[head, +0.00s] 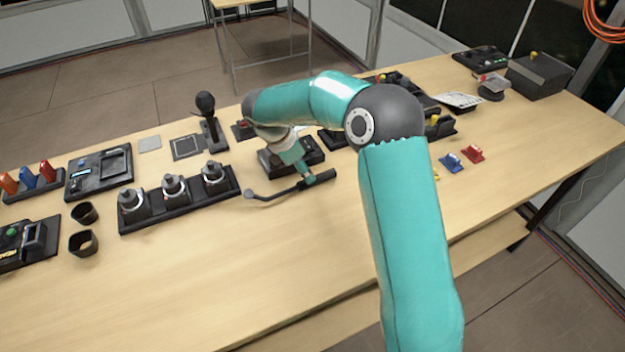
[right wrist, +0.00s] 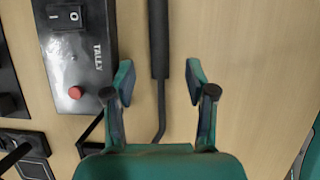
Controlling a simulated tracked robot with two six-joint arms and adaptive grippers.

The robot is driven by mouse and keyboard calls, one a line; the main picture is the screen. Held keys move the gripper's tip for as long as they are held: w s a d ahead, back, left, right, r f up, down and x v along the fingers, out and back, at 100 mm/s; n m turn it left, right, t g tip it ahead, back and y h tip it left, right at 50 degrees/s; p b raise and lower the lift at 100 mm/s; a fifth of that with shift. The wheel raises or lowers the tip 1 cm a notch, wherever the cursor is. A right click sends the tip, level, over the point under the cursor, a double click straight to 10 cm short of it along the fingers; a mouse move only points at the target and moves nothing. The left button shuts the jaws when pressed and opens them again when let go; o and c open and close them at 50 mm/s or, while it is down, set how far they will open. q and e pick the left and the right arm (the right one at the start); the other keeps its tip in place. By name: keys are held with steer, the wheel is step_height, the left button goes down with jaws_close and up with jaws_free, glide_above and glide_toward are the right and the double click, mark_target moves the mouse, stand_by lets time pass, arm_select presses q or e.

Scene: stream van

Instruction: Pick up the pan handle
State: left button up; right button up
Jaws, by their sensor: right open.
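The pan handle (head: 322,179) is a black rod with a thick grip at its right end and a thin bent shaft running left. It lies on the table in front of a black box. In the right wrist view the pan handle (right wrist: 158,42) runs between the two fingers. My right gripper (head: 304,174) is right over it in the head view. In the right wrist view my right gripper (right wrist: 159,80) is open, one finger on each side of the rod, with gaps on both sides. My left gripper is not in view.
The black TALLY box (right wrist: 75,55) with a red button lies close beside the handle. A black rack (head: 180,207) with several silver-topped pieces stands to the left. Red (head: 473,153) and blue (head: 451,162) small pieces lie to the right. The table front is clear.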

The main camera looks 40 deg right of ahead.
steer(key=shift+a+p+x, duration=0.2)
steer(key=shift+p+x, duration=0.55)
steer(key=shift+x, duration=1.95)
steer(key=shift+c, duration=0.4)
jaws_close()
